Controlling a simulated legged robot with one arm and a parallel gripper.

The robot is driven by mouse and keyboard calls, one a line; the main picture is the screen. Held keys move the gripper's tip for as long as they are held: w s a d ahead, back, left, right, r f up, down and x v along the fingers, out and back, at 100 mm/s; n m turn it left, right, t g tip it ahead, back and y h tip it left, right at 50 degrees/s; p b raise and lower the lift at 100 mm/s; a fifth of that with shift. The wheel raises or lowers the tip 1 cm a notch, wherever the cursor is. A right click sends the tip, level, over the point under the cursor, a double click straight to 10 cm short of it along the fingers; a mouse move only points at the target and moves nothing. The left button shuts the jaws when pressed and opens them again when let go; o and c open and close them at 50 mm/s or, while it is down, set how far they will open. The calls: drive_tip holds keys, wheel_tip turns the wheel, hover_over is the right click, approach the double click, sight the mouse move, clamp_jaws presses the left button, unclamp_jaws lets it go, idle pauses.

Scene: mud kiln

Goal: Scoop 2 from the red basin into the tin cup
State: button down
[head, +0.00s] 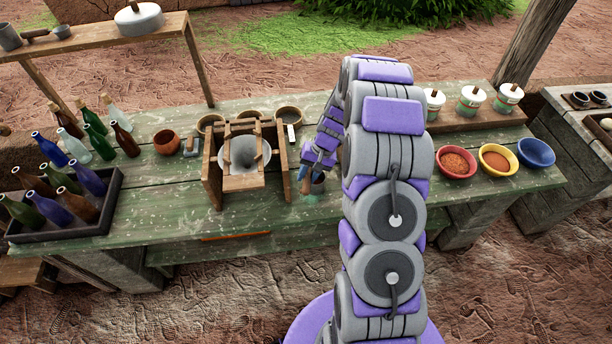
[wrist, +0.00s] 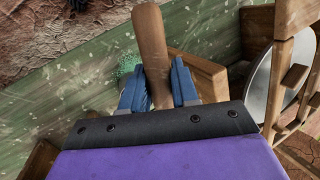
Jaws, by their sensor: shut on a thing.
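The red basin (head: 457,162) stands on the right of the green bench, with orange-brown grainy stuff in it. My gripper (head: 314,172) is over the bench just right of the wooden frame, far left of the basin. In the wrist view my gripper (wrist: 157,88) is shut on a wooden handle (wrist: 151,40), its blue fingers on either side. The handle's tool end is hidden, so I cannot tell whether it carries anything. A small grey cup (head: 318,187), seemingly the tin cup, is close beside or below the gripper and partly hidden. Its contents are unclear.
A wooden frame (head: 213,170) holding a grey funnel stands left of the gripper. A yellow basin (head: 496,160) and a blue basin (head: 536,153) stand right of the red one. Bottles and a bottle crate (head: 75,236) fill the left end. Lidded jars (head: 471,101) stand at the back right.

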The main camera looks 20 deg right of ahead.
drive_tip(key=shift+a+f+t+y+b, duration=0.1)
drive_tip(key=shift+f+t+y+b, duration=0.4)
drive_tip(key=shift+b, duration=0.8)
drive_tip(key=shift+f+y+b, duration=0.2)
drive_tip(key=shift+y+b, duration=0.4)
drive_tip(key=shift+b, duration=0.7)
drive_tip(key=shift+a+f+b, duration=0.15)
drive_tip(key=shift+a+b, duration=0.4)
drive_tip(key=shift+a, duration=0.1)
drive_tip(key=shift+t+y, duration=0.3)
drive_tip(key=shift+d+f, duration=0.1)
drive_tip(key=shift+s+d+f+y+b, duration=0.1)
drive_tip(key=shift+d+f+y+b, duration=0.3)
drive_tip(key=shift+b, duration=0.4)
drive_tip(key=shift+r, duration=0.1)
